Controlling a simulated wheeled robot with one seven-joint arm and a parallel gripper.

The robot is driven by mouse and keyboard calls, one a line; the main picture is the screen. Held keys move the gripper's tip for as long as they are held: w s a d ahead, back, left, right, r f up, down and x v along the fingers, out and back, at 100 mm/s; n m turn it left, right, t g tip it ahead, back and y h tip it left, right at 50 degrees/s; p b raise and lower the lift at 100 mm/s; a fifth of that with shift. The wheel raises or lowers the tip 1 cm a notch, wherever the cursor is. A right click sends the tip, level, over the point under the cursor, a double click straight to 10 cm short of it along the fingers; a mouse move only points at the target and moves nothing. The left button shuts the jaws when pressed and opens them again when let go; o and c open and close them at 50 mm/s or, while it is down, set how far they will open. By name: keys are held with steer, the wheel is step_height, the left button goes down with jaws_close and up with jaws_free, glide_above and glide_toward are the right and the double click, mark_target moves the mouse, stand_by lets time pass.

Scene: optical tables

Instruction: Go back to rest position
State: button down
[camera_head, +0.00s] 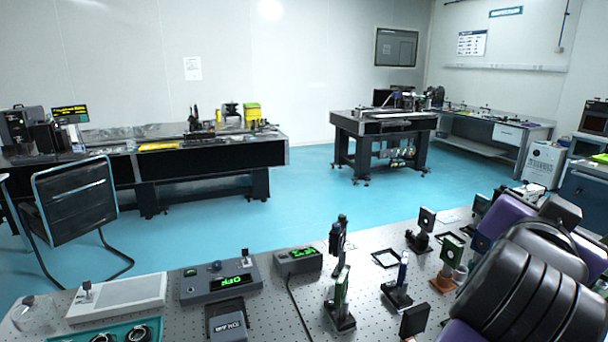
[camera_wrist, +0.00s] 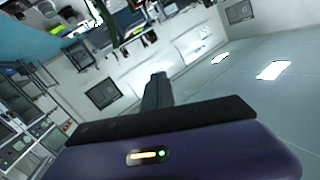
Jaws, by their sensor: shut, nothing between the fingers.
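My gripper (camera_wrist: 158,80) shows in the wrist view as a dark pair of fingers pressed together beyond the purple hand. It is shut and empty. It points up and away from the tables, with walls and ceiling lights around it in a tilted view. In the head view, purple and black links of my arm fill the lower right, over the near optical table (camera_head: 268,292). The fingers cannot be made out there.
The near table carries optic mounts (camera_head: 341,297), a grey box with a green display (camera_head: 219,281) and a white flat box (camera_head: 118,297). A chair (camera_head: 76,205) stands at left. Two dark tables (camera_head: 205,158) (camera_head: 384,124) stand farther back. Blue floor (camera_head: 300,200) between is clear.

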steer(key=a+r+n+t, duration=0.7)
steer(key=t, duration=0.3)
steer(key=s+a+f+n+t+y, duration=0.4)
steer(key=a+f+n+y, duration=0.45)
steer(key=n+y, duration=0.35)
steer(key=s+f+g+y, duration=0.25)
steer(key=s+f, duration=0.25)
steer(key=f, duration=0.3)
steer(key=s+f+g+y, duration=0.25)
steer(key=s+f, duration=0.35)
steer(key=f, duration=0.3)
steer(key=s+f+m+g+h, duration=0.2)
steer(key=s+f+m, duration=0.1)
steer(key=s+f, duration=0.4)
steer(key=s+d+f+m+g+h, duration=0.1)
steer(key=s+f+m+g+h, duration=0.1)
steer(key=s+f, duration=0.5)
steer(key=s+m+g, duration=0.1)
steer(key=s, duration=0.4)
steer(key=shift+d+f+g, duration=0.25)
steer(key=shift+g, duration=0.05)
